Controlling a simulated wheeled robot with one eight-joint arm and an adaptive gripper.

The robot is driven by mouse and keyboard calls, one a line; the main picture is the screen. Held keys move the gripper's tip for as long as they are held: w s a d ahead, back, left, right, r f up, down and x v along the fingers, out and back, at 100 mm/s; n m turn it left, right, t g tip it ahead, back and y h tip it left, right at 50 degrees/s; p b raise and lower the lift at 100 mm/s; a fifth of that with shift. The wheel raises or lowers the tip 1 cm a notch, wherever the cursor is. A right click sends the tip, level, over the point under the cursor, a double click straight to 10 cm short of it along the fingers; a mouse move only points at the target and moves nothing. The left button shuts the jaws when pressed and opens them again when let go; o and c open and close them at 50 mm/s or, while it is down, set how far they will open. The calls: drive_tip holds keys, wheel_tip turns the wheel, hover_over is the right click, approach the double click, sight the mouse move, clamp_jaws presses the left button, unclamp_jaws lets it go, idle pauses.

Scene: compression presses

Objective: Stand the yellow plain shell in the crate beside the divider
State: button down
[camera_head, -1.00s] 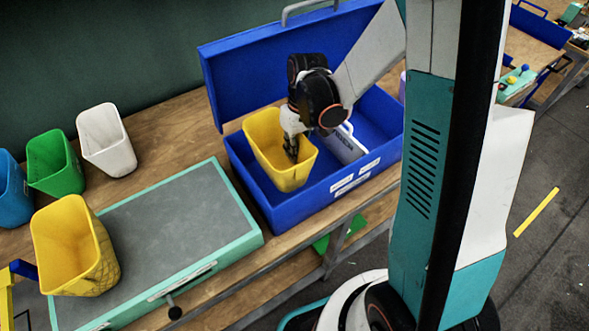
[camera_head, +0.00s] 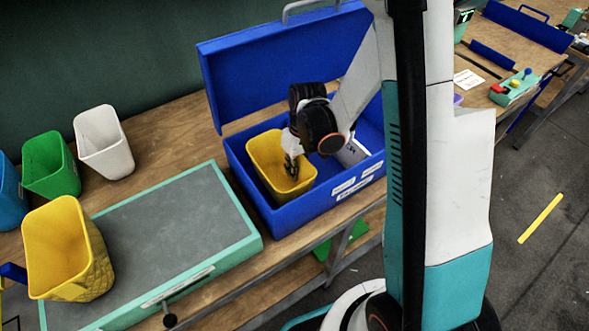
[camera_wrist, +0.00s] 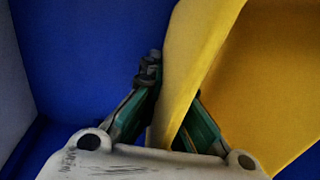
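The plain yellow shell (camera_head: 266,155) is inside the blue crate (camera_head: 300,222), in its left part, standing roughly upright. My gripper (camera_head: 291,168) reaches down into it from above. In the wrist view my gripper (camera_wrist: 172,122) is shut on a wall of the yellow shell (camera_wrist: 195,60), one finger on each side. The pale divider (camera_head: 353,152) stands in the crate to the right of the shell, partly hidden by my gripper. A grey panel, probably the divider (camera_wrist: 14,85), shows at the wrist view's left edge. I cannot tell whether the shell's base touches the crate floor.
A patterned yellow shell (camera_head: 62,250) stands on the grey-topped board (camera_head: 170,235) at left. White (camera_head: 104,142), green (camera_head: 50,165) and blue (camera_head: 8,190) shells stand behind it. The crate's raised lid (camera_head: 270,65) is at the back.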

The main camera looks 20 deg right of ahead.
drive_tip(key=c, duration=1.8)
unclamp_jaws()
wheel_tip(320, 180, up, 13)
drive_tip(key=d+p, duration=0.2)
drive_tip(key=p, duration=0.3)
drive_tip(key=s+r+m+t+h, duration=0.1)
drive_tip(key=s+r+m+t, duration=0.1)
drive_tip(key=s+r+t, duration=0.5)
drive_tip(key=shift+s+a+r+m+t+h, duration=0.35)
drive_tip(key=shift+s+r, duration=3)
drive_tip(key=shift+r, duration=1.55)
